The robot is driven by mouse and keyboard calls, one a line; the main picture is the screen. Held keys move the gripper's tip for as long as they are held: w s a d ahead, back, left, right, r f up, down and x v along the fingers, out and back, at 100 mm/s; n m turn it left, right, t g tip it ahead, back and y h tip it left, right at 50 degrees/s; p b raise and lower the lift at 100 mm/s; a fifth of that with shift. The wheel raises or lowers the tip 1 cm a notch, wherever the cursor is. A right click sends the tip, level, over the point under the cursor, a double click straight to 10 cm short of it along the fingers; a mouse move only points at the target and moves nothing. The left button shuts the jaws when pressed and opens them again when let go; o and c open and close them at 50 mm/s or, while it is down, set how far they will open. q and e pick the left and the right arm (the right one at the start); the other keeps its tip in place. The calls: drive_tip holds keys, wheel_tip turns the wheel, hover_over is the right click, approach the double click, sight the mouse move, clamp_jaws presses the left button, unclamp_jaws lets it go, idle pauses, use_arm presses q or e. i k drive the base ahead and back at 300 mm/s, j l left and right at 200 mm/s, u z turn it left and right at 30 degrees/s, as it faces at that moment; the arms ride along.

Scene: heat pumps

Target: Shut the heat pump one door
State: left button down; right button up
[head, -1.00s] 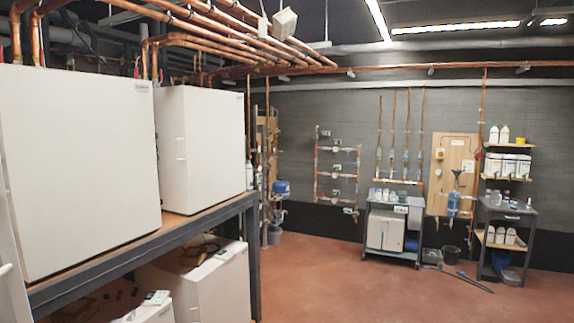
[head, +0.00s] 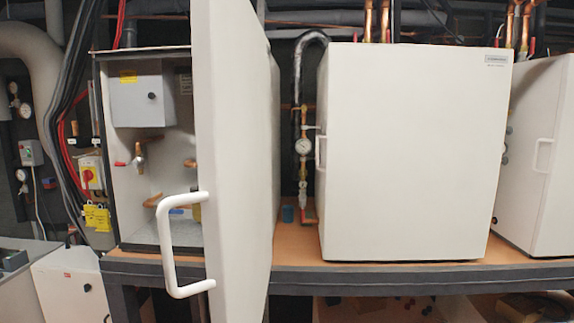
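A heat pump cabinet (head: 113,160) stands open at the left of the shelf in the head view. Its white door (head: 235,130) is swung out toward me, edge-on and large in the picture. A white handle (head: 165,245) sits on the door's left side, low down. Inside the cabinet I see a grey box (head: 143,100) with a yellow label, a tap and copper fittings. The door hides the cabinet's right part. I cannot read which number this unit has. Neither of my grippers shows in this view.
A shut white heat pump (head: 415,150) stands right of the open one, and another (head: 545,150) at the far right. A gauge (head: 303,146) and pipe stand between. The shelf edge (head: 390,278) runs along the front. A red-yellow switch (head: 90,177) hangs at the left.

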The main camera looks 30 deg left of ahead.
sight(231, 48)
drive_tip(key=i+u, duration=0.3)
drive_tip(key=u, duration=0.15)
drive_tip(key=i+u, duration=0.3)
drive_tip(key=u, duration=0.2)
drive_tip(key=i+l+u, duration=0.1)
drive_tip(key=i+u, duration=0.15)
drive_tip(key=u, duration=0.2)
drive_tip(key=k+l+z, duration=0.25)
drive_tip(key=l, duration=0.3)
drive_tip(key=k+l+z, duration=0.1)
drive_tip(key=k+l, duration=0.15)
drive_tip(key=l, duration=0.1)
